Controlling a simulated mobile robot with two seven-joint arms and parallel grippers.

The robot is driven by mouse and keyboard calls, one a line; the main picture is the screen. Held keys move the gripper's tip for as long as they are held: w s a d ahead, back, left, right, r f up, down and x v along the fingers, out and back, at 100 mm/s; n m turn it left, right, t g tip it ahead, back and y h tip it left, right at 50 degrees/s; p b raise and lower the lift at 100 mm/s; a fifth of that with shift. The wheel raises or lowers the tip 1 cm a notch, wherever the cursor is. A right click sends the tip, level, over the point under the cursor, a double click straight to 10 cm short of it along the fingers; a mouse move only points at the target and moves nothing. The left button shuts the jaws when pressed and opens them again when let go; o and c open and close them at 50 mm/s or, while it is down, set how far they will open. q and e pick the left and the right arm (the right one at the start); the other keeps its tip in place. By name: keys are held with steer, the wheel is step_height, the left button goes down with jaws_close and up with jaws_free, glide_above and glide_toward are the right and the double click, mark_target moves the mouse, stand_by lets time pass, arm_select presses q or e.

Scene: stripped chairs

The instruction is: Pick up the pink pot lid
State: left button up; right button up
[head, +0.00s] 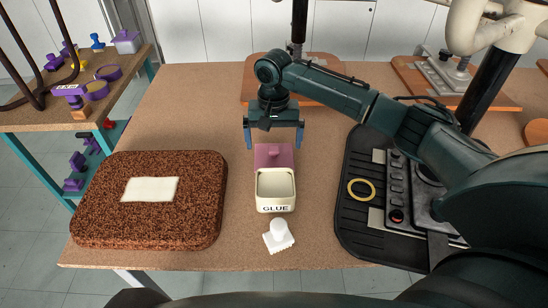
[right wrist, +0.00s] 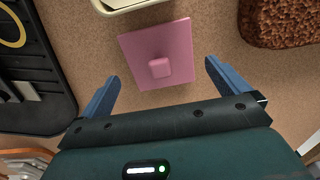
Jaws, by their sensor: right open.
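The pink pot lid (head: 273,156) is a flat square with a small square knob. In the right wrist view the lid (right wrist: 157,52) shows whole, knob up. My right gripper (head: 273,143) is open and empty, with its blue fingertips apart. In the right wrist view the fingers (right wrist: 160,85) stand to either side of the lid's near edge, with the knob a little beyond them. My left gripper is not in view.
A brown foam block (head: 105,215) with a white patch lies at left. A white spreader (head: 278,237) lies in front of the pot. A black tray (head: 352,220) with a yellow ring (head: 361,189) is at right. The table left of the lid is clear.

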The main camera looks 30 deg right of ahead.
mark_target(274, 149)
steer(key=f, duration=0.5)
steer(key=shift+w+d+f, duration=0.1)
steer(key=shift+w+d, duration=0.1)
steer(key=shift+w, duration=0.05)
steer(key=shift+c, duration=0.2)
steer(key=c, duration=0.6)
